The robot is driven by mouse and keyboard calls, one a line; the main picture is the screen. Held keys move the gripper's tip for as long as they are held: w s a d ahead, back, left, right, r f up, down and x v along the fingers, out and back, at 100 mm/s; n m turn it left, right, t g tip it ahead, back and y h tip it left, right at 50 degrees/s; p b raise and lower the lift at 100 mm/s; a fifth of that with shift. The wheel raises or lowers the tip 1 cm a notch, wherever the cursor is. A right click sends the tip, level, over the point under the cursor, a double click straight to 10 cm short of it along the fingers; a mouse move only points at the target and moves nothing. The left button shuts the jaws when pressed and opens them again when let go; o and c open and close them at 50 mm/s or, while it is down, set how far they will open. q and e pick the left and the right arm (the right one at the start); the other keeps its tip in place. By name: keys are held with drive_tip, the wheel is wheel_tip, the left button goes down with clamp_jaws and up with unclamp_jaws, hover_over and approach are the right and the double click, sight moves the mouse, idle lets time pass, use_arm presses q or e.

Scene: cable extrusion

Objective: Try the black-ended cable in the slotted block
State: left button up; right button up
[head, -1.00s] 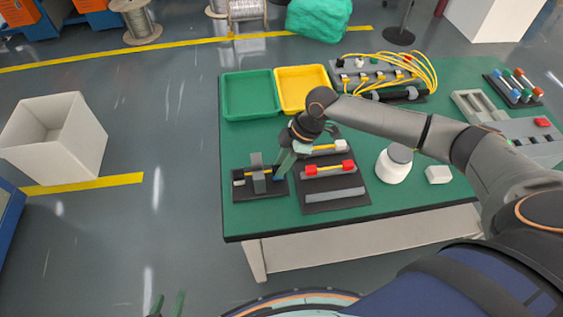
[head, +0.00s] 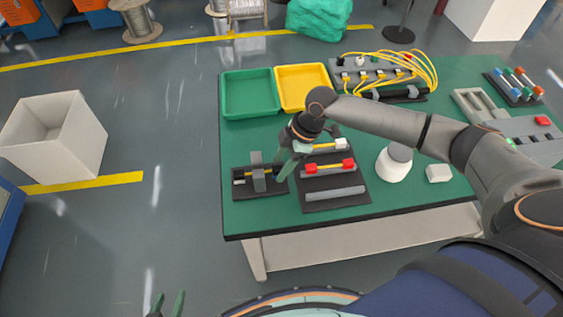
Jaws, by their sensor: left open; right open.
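The slotted block (head: 259,184) is grey and stands on a dark base at the front left of the green table. A yellow cable (head: 249,174) lies across it; its right end and the black tips are hard to make out, partly behind my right gripper. My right gripper (head: 281,171) is open, just right of the block and close to the cable's right side; I cannot tell whether it touches. My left gripper (head: 167,305) is open and empty at the bottom edge, away from the table.
A dark rack (head: 334,206) right of the block holds a red-ended cable (head: 345,164) and a white-ended cable (head: 341,145). Green (head: 226,97) and yellow (head: 304,110) trays stand behind. A white lidded pot (head: 394,168) and a grey device (head: 525,140) are to the right.

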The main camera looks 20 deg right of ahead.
drive_tip(key=v, duration=1.2)
drive_tip(key=shift+r, duration=0.25)
drive_tip(key=shift+s, duration=0.2)
